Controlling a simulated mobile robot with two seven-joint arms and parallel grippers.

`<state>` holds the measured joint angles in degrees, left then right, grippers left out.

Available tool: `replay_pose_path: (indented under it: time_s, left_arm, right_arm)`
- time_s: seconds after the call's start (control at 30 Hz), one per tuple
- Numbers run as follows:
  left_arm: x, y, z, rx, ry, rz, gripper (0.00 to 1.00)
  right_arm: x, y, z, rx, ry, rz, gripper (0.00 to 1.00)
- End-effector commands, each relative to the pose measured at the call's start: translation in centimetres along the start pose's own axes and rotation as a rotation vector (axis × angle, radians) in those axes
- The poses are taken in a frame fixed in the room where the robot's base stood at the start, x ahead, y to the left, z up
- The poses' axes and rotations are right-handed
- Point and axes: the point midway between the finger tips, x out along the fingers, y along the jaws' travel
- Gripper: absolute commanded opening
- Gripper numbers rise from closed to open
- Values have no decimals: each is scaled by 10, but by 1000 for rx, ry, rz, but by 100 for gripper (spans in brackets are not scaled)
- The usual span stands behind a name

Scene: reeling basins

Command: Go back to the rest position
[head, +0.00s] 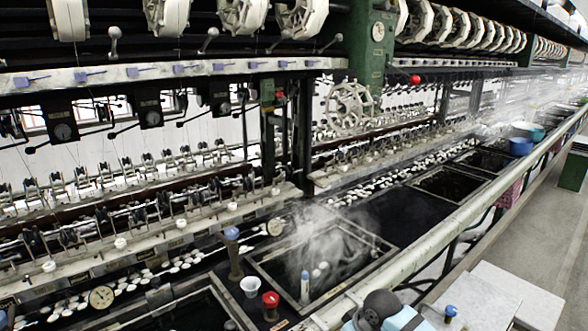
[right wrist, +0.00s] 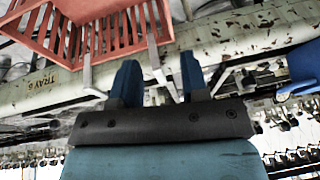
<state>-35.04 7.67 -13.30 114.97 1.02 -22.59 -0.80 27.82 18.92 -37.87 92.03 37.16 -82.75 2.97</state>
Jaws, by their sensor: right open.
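In the right wrist view my right gripper (right wrist: 159,64) has its two blue fingers standing apart, with nothing seen held between them. Beyond the fingers are a pale, chipped rail and a red slatted tray (right wrist: 110,32) on grey brackets. I cannot tell how far the fingers are from the brackets. Neither gripper shows in the head view; a grey and light-blue part of my arm shows at its bottom edge.
A steaming basin (head: 262,262) lies in front, with a white cup (head: 250,286) and a red-topped item (head: 271,304) on its near-left side. A long pale rail (head: 402,263) runs along the basins. A blue bowl (head: 520,147) stands farther right.

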Motion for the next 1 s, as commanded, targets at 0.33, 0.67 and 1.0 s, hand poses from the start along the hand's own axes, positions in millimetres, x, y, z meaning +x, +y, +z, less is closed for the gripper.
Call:
replay_pose_path:
  time_s: [0.33,0.67,1.0]
  left_arm:
    - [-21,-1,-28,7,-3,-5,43]
    - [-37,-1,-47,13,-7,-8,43]
    - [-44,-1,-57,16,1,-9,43]
  right_arm:
    - [30,-65,92,131,332,4,41]
    - [-6,-95,202,226,569,169,41]
    - [-43,-106,263,224,655,295,41]
